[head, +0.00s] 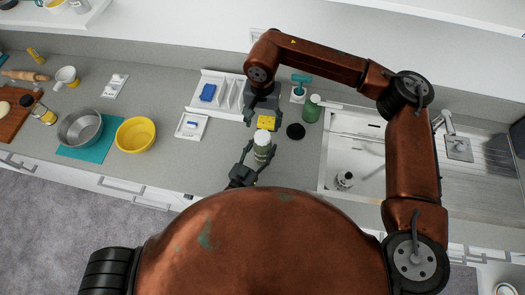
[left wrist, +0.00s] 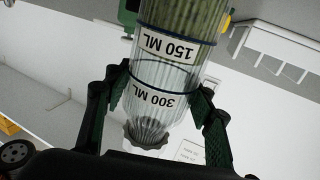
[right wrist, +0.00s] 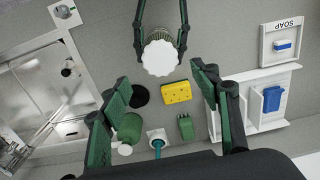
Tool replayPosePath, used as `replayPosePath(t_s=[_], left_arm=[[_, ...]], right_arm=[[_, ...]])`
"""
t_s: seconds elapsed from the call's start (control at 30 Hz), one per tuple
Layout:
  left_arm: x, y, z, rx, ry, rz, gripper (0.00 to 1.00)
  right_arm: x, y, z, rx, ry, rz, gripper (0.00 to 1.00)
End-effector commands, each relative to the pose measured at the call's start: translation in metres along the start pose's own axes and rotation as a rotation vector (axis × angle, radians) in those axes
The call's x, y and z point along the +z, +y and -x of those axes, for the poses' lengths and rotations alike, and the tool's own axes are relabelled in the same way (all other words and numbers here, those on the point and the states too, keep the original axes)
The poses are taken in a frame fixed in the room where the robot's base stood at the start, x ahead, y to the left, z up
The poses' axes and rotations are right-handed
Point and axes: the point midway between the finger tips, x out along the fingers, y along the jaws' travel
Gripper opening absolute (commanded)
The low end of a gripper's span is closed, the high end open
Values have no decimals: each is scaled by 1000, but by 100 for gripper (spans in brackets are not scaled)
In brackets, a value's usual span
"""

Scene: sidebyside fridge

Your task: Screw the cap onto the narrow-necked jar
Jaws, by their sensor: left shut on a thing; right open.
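The jar (head: 261,155) is clear and ribbed, with greenish contents and volume labels, and stands upright in the head view. It also shows upside down in the left wrist view (left wrist: 168,75). The cap (right wrist: 160,58) is white with a scalloped edge and sits on the jar's top. I cannot tell how tight it is. My left gripper (left wrist: 160,88) is shut around the jar's side. My right gripper (right wrist: 158,88) is open and empty, with its fingers apart and the cap beyond their tips. In the head view, the right gripper (head: 263,118) is just behind the jar.
A yellow sponge (right wrist: 177,91), a black disc (head: 296,131) and a green bottle (head: 312,108) are close by. A soap dish (head: 191,126) and a white rack with a blue item (head: 208,92) are at left. The sink (head: 350,150) is at right. A yellow bowl (head: 135,134) stands farther left.

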Motion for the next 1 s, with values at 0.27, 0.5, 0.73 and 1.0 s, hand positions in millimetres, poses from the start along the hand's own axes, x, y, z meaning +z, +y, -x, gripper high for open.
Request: replayPosePath(t_s=[0.27, 0.5, 0.73, 1.0], left_arm=[[0, -1, 0, -1, 0, -1, 0], [0, -1, 0, -1, 0, -1, 0], [0, -1, 0, -1, 0, -1, 0], [0, -1, 0, -1, -1, -1, 0]], right_arm=[[0, 0, -10, 1, -2, -2, 57], [1, 0, -45, 0, -3, -2, 57], [0, 0, -73, 0, -2, -2, 57], [0, 0, -80, 0, 0, -2, 57]])
